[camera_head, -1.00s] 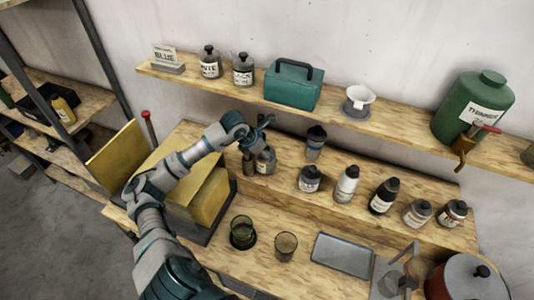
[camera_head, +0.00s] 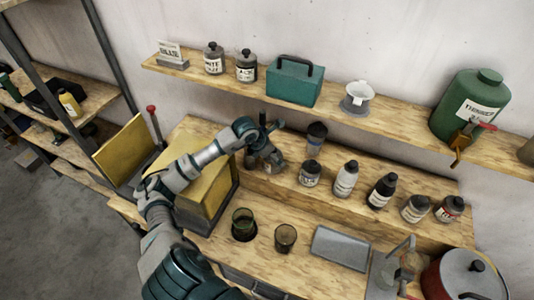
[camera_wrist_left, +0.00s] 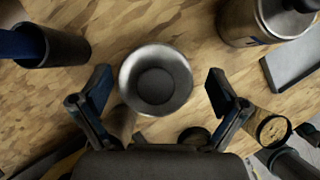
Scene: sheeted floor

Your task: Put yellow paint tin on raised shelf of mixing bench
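My left gripper (camera_head: 264,157) is over the back left of the bench's raised shelf (camera_head: 285,178). In the left wrist view its two fingers (camera_wrist_left: 158,92) are spread, with a round grey metal-rimmed container (camera_wrist_left: 155,78) between and beyond them. I see no contact between fingers and container. In the head view the gripper partly hides this spot. I cannot make out a tin clearly marked yellow; a small yellow container (camera_head: 69,104) stands on the rack at far left. My right gripper is not in view.
Several bottles, including a dark-capped white one (camera_head: 346,180), line the raised shelf to the right. A yellow box-like unit (camera_head: 205,195) stands left, beside my arm. Two glasses (camera_head: 285,238), a grey tray (camera_head: 340,248) and a red pot (camera_head: 465,278) occupy the lower bench. A wall shelf (camera_head: 395,127) runs above.

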